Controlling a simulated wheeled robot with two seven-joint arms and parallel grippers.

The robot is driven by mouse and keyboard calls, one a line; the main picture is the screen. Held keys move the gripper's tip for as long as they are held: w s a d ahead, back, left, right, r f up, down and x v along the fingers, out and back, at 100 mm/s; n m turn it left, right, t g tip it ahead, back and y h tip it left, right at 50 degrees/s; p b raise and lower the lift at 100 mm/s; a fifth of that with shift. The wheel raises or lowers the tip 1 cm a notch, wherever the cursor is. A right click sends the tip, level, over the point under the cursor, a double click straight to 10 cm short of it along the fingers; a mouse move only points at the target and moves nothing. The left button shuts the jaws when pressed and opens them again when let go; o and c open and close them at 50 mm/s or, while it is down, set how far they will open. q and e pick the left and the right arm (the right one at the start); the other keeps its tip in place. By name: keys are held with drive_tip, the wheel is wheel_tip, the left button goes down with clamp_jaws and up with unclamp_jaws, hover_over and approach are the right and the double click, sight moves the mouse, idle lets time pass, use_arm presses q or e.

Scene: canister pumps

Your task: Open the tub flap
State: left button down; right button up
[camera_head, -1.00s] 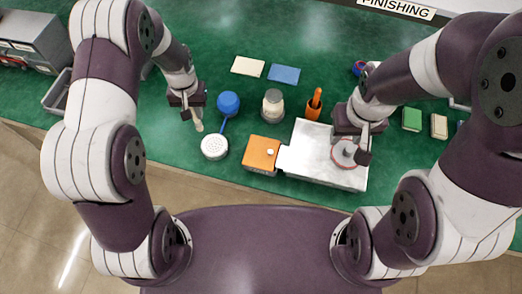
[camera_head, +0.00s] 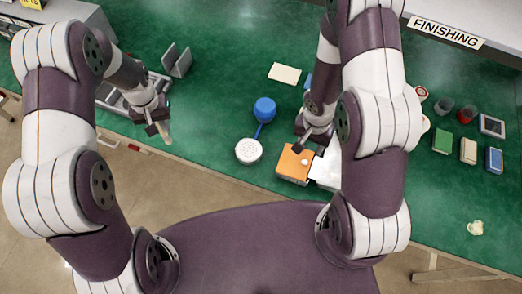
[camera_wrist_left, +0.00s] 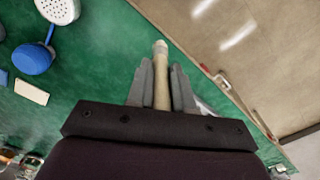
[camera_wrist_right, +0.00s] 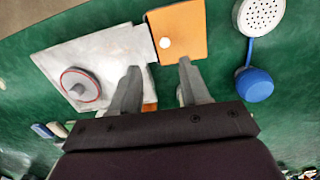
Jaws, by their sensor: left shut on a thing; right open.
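An orange flap (camera_head: 294,163) with a small white knob lies flat, closed-looking, on what I take to be the tub; the flap also shows in the right wrist view (camera_wrist_right: 180,32). My right gripper (camera_wrist_right: 155,72) is open and empty, with its fingertips near the flap's edge beside the white plate; I cannot tell whether they touch. It also shows in the head view (camera_head: 312,143). My left gripper (camera_head: 160,132) is shut on a tan rod with a pale tip (camera_wrist_left: 161,78), held over the table's front edge, left of the flap.
A white plate (camera_wrist_right: 108,48) with a round red-ringed part (camera_wrist_right: 80,88) adjoins the flap. A white perforated disc (camera_head: 249,151) and blue round piece (camera_head: 265,109) lie to its left in the head view. A grey tray (camera_head: 112,98) stands far left. Open green table lies between.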

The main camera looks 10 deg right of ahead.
sight(305, 161)
use_arm(q)
drive_tip(key=shift+s+r, duration=0.1)
drive_tip(key=shift+s, duration=0.1)
drive_tip(key=shift+s+d, duration=0.15)
drive_tip(key=shift+d, duration=0.15)
use_arm(e)
drive_tip(key=f+m+b, duration=0.1)
drive_tip(key=f, duration=0.1)
drive_tip(key=d+f+m+b, duration=0.1)
drive_tip(key=b, duration=0.1)
drive_tip(key=shift+w+f+t, duration=0.15)
drive_tip(key=shift+f+t, duration=0.15)
drive_tip(key=shift+f, duration=0.05)
use_arm(q)
wheel_tip(305, 161, down, 10)
drive_tip(key=b, duration=0.7)
drive_tip(key=shift+d, duration=0.15)
use_arm(e)
drive_tip(key=f, duration=0.8)
drive_tip(key=shift+w+a, duration=0.15)
drive_tip(key=shift+a, duration=0.1)
drive_tip(key=shift+f, duration=0.15)
clamp_jaws()
